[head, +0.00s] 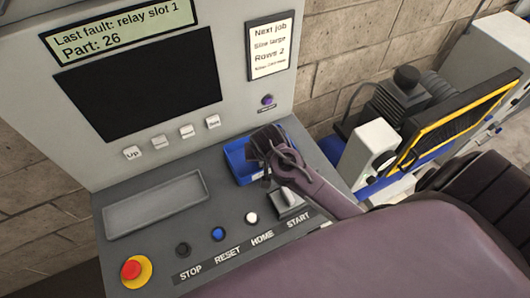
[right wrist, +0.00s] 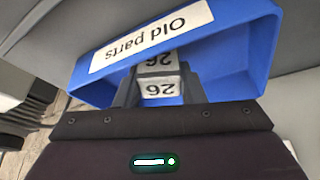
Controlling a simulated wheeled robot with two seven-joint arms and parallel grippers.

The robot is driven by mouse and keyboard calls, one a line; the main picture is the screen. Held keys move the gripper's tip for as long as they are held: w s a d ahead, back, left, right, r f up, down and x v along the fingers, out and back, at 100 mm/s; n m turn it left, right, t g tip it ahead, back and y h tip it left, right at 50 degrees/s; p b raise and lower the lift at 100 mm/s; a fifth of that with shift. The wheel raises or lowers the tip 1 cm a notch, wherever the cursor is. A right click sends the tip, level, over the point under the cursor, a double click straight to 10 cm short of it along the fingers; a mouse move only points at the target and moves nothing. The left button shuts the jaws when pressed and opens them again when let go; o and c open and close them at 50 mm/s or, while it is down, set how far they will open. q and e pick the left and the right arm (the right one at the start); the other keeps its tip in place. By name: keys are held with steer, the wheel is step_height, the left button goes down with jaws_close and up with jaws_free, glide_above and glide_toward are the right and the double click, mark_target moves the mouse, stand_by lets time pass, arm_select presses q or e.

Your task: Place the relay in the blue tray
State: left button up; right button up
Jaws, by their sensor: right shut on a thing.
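The blue tray (head: 236,165) sits on the grey console desk below the panel. In the right wrist view the tray (right wrist: 235,60) carries a white label reading "Old parts". My right gripper (head: 266,158) is over the tray, its arm coming in from the right. In the right wrist view it is shut on the relay (right wrist: 160,88), a pale block marked 26 on two faces. The relay shows in front of the tray's inside; I cannot tell whether it touches the tray floor. In the head view my gripper hides the relay. My left gripper is not in view.
The desk carries a red stop button (head: 131,268), several small buttons and an empty shallow grey recess (head: 155,205). The upright panel (head: 130,85) rises behind, its fault display reading relay slot 1, part 26. A yellow-edged machine (head: 455,125) stands at right.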

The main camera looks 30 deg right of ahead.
steer(key=shift+s+f, duration=0.1)
steer(key=o, duration=1)
steer(key=b+v, duration=0.3)
steer(key=v, duration=0.9)
steer(key=shift+b, duration=0.3)
